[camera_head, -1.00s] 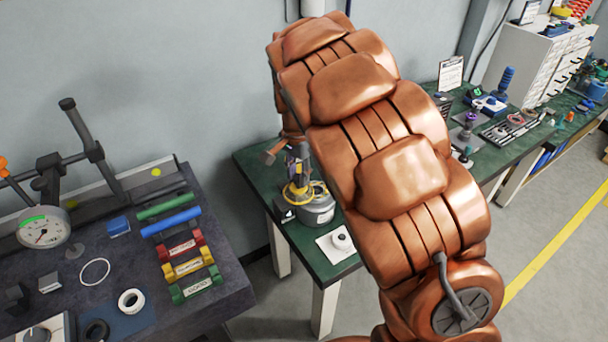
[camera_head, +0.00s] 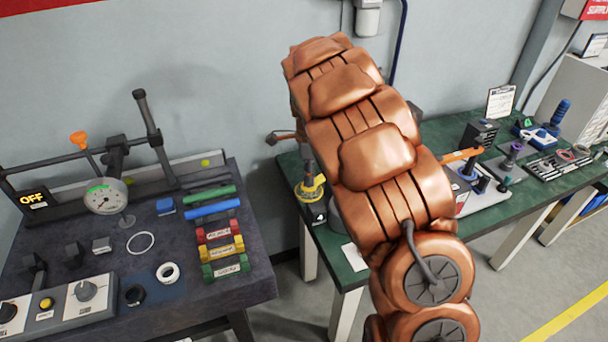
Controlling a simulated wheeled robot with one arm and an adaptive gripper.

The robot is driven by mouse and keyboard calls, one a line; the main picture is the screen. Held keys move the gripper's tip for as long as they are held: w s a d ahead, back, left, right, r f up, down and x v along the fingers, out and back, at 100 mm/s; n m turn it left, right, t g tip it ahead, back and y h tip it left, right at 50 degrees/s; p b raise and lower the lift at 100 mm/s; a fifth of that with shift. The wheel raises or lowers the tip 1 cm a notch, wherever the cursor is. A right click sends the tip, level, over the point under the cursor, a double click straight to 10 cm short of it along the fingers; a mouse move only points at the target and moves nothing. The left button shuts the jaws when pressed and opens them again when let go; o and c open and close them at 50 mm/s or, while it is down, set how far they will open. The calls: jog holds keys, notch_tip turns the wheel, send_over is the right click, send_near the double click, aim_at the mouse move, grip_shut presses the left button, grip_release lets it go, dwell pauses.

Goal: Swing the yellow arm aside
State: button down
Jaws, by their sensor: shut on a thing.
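An orange-yellow bar (camera_head: 461,156) sticks out to the right from behind my copper arm, above the green bench. It looks like the yellow arm, but its left part is hidden, so I cannot tell where it is joined or whether anything holds it. My own copper arm fills the middle of the view and hides my gripper. A yellow ring-like part (camera_head: 310,190) shows at the left edge of my arm, below a grey upright part, on the green bench. I cannot tell its contact with my gripper.
The green bench (camera_head: 520,205) carries a black box (camera_head: 480,135), a blue device (camera_head: 537,135) and a clipboard (camera_head: 500,102). The dark table (camera_head: 225,293) at left holds a gauge (camera_head: 105,197), coloured blocks and a control box (camera_head: 85,300). A floor gap separates the tables.

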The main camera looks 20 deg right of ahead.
jog(key=shift+w+r, duration=0.1)
jog(key=shift+r, duration=0.05)
jog(key=c, duration=0.9)
grip_release()
jog(key=shift+o, duration=0.2)
notch_tip(320, 180, up, 12)
dwell(0.3)
